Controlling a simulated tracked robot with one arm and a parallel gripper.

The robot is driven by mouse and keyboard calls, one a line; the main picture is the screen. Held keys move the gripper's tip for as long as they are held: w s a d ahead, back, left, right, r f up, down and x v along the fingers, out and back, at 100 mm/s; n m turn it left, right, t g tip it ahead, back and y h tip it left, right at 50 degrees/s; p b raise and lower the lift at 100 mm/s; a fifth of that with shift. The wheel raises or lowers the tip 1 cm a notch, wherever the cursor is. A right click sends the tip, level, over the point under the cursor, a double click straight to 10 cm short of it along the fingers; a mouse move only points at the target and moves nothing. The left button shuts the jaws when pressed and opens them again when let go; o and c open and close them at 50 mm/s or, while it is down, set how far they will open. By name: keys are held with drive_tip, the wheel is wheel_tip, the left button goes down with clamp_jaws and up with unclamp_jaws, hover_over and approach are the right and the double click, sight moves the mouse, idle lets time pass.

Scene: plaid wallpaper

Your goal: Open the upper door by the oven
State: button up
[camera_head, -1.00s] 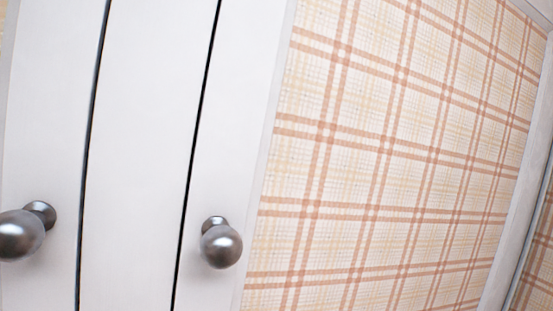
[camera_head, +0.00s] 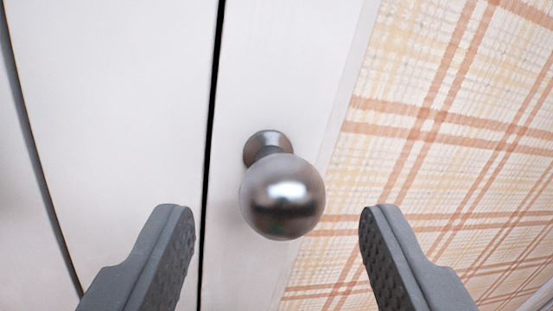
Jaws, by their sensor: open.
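A narrow white cabinet door (camera_head: 300,60) stands shut at the middle, with a dark gap along its left side. A round grey metal knob (camera_head: 282,197) sticks out from it toward me. My gripper (camera_head: 277,222) is open, with one grey finger to the left of the knob and one to the right. The knob shows between and a little above the fingertips, with space on both sides, and neither finger appears to touch it. The oven is not in view.
A wider white panel (camera_head: 120,100) lies left of the dark gap, with another gap farther left. Plaid wallpaper (camera_head: 460,130) in orange and cream fills the right side.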

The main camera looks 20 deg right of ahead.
drive_tip(key=shift+w+d+p, duration=0.2)
drive_tip(key=shift+w+p, duration=0.1)
drive_tip(key=shift+w, duration=0.3)
drive_tip(key=shift+w+d+p, duration=0.15)
drive_tip(key=shift+w+p, duration=0.1)
drive_tip(key=shift+w, duration=0.35)
